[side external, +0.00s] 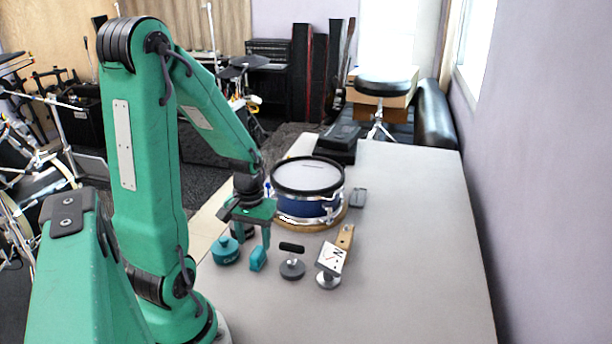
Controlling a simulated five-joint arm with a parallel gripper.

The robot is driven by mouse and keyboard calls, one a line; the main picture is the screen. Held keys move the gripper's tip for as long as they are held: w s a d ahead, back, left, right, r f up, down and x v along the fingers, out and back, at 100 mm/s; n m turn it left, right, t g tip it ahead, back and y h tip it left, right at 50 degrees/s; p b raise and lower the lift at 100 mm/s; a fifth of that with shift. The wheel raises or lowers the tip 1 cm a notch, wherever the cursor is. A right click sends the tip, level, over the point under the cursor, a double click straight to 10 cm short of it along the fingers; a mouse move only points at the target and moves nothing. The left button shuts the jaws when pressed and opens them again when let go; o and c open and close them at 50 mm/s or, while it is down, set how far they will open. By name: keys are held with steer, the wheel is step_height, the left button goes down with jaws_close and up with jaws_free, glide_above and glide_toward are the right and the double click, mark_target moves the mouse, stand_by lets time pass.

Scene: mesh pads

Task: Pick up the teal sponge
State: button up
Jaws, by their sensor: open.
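The teal sponge (257,260) looks like a small teal block on the grey table, just below my gripper. My gripper (247,240) points down with its fingers spread apart and nothing visibly held between them. The right finger comes down right above or beside the sponge and overlaps its top in this view. I cannot tell whether they touch. The left finger is partly hidden and ends near a round teal container.
The round teal container (226,251) stands left of the sponge. A grey round-based item with a black handle (291,262) and a white dial-faced item (331,258) stand to the right. A blue drum (308,190) is behind. The table's right side (420,240) is clear.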

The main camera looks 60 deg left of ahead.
mark_target(257, 252)
steer(key=shift+f, duration=0.35)
steer(key=shift+f, duration=0.1)
steer(key=shift+w+f, duration=0.15)
steer(key=shift+f, duration=2.35)
steer(key=c, duration=1.1)
steer(key=shift+o, duration=0.2)
steer(key=shift+r, duration=0.2)
steer(key=shift+r, duration=4.8)
